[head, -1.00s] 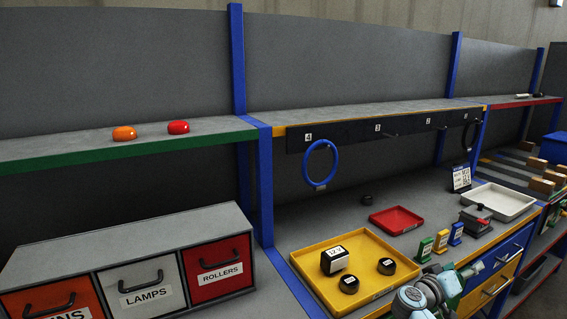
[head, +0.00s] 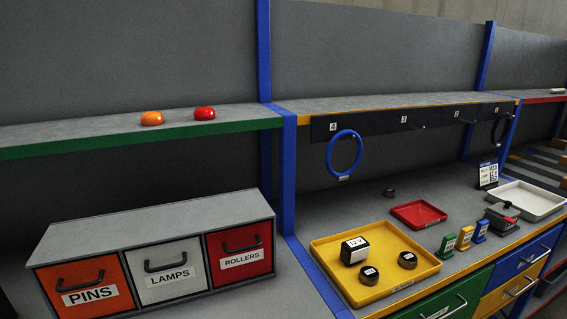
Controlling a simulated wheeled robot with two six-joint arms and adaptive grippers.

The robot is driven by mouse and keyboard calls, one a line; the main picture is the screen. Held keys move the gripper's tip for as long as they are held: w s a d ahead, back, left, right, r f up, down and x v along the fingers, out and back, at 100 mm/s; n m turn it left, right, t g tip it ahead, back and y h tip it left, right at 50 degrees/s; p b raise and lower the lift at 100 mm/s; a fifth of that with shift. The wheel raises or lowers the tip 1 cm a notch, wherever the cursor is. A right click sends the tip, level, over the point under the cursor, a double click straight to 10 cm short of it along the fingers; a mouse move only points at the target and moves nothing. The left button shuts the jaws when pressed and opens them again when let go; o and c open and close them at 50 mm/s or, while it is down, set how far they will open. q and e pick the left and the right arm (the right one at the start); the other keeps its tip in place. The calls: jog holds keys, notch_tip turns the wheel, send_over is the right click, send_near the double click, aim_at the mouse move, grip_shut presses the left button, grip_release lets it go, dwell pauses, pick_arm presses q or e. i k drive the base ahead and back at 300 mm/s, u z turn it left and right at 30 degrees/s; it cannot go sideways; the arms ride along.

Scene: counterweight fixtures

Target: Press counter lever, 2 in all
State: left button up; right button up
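A small grey device with a dark top part and a red spot (head: 502,215) stands near the front edge of the workbench, at the right of the head view. It looks like the counter with its lever, but it is too small to tell the lever's position or any reading. Neither of my grippers is in view, and nothing touches the device.
Left of the device stand blue (head: 480,231), yellow (head: 465,238) and green (head: 448,245) labelled blocks. A yellow tray (head: 325,255) holds a 12 V block and two round dark pieces. A red tray (head: 418,214) and a white tray (head: 530,199) lie nearby. Drawers (head: 525,255) are below.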

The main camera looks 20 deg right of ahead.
aim_at(506, 219)
jog(key=z, duration=1.95)
